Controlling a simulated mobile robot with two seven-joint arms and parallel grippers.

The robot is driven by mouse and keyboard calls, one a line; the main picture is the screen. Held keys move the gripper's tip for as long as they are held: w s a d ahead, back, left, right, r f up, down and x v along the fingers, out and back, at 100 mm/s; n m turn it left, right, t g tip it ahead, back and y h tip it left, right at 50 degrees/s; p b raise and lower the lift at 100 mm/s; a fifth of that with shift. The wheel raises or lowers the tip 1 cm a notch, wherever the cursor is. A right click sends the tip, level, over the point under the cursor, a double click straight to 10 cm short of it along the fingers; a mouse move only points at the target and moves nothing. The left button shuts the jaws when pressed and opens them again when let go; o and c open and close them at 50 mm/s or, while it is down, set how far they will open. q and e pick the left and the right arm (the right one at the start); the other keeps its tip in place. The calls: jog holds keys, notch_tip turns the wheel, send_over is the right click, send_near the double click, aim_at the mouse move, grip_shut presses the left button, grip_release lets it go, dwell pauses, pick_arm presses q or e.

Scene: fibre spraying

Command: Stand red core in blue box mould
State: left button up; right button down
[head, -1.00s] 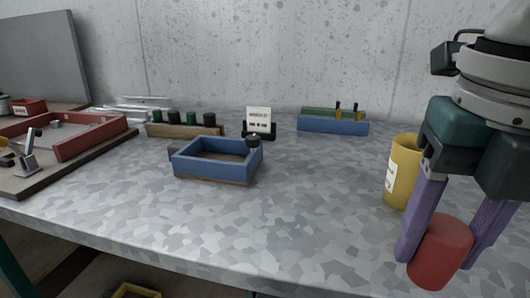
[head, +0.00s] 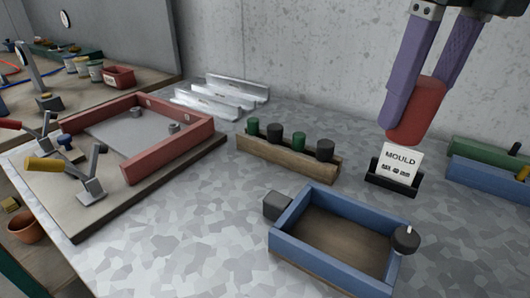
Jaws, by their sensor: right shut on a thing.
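The red core (head: 416,112) is a short red cylinder in the upper right of the head view. My right gripper (head: 416,100) is shut on it, with a purple finger on each side, and holds it tilted in the air. The blue box mould (head: 303,256) is an open rectangular frame with a brown floor, at the lower middle right on the table. Its inside looks empty. The core is above and beyond the mould in the picture, apart from it. My left gripper is not in view.
A card reading MOULD (head: 401,164) stands in a black holder behind the mould. A wooden rack (head: 285,163) holds several dark and green plugs. A red frame (head: 165,150) with clamps lies on a board at left. Green and blue blocks (head: 486,172) stand at right.

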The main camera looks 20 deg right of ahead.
jog(key=f+b, duration=0.1)
jog(key=f, duration=0.6)
jog(key=f+b, duration=0.1)
jog(key=f, duration=0.6)
jog(key=shift+s+f, duration=0.2)
jog(key=shift+f, duration=0.15)
jog(key=shift+f+b, duration=0.3)
jog(key=shift+f, duration=2.2)
jog(key=shift+f, duration=0.1)
jog(key=shift+f, duration=0.1)
jog(key=shift+c, duration=1.4)
grip_release()
